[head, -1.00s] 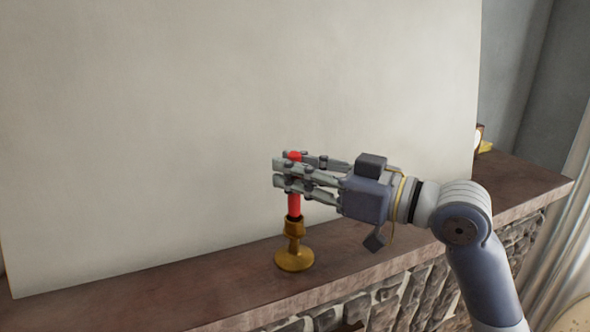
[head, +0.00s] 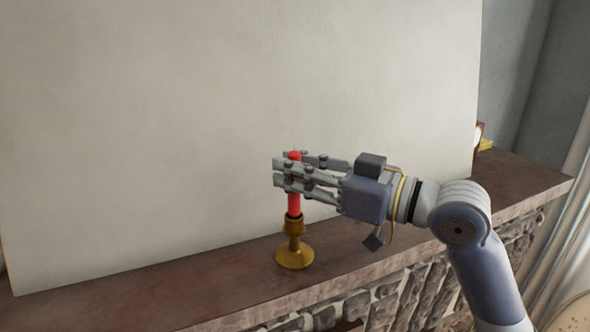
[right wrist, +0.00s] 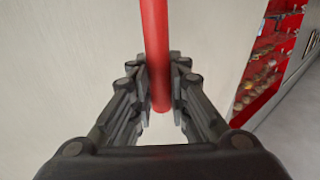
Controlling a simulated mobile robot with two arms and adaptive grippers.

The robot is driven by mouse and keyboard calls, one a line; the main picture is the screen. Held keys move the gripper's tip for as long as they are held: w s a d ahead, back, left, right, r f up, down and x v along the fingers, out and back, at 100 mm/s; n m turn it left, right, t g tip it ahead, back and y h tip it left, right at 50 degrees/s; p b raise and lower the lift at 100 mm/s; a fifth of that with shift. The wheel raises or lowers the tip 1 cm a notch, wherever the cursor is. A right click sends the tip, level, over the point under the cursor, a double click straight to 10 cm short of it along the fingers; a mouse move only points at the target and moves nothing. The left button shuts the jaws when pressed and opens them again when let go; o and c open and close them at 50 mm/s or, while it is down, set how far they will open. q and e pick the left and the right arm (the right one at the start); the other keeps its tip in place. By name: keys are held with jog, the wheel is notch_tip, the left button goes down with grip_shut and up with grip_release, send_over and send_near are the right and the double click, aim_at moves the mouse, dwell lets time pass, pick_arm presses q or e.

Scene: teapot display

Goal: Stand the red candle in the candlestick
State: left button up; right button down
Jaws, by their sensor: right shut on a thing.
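The red candle (head: 294,204) stands upright, its lower end at the cup of the brass candlestick (head: 294,257). The candlestick stands on the mantel shelf. My right gripper (head: 290,170) reaches in from the right and is shut on the upper part of the candle, with the red tip showing just above the fingers. In the right wrist view the candle (right wrist: 156,45) runs between the two fingers. The fingers hide part of the candle, and I cannot tell how deep its lower end sits in the cup. My left gripper is not in view.
A large pale panel (head: 200,110) stands right behind the candle. The mantel shelf (head: 170,298) is narrow, with a stone front (head: 400,290) below its edge. A small yellow object (head: 486,146) is at the far right end. The shelf left of the candlestick is clear.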

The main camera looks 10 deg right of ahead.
jog(key=shift+f+b, duration=0.75)
jog(key=shift+f, duration=0.45)
dwell(0.5)
jog(key=c, duration=1.5)
grip_release()
jog(key=shift+o, duration=0.2)
jog(key=v, duration=1.2)
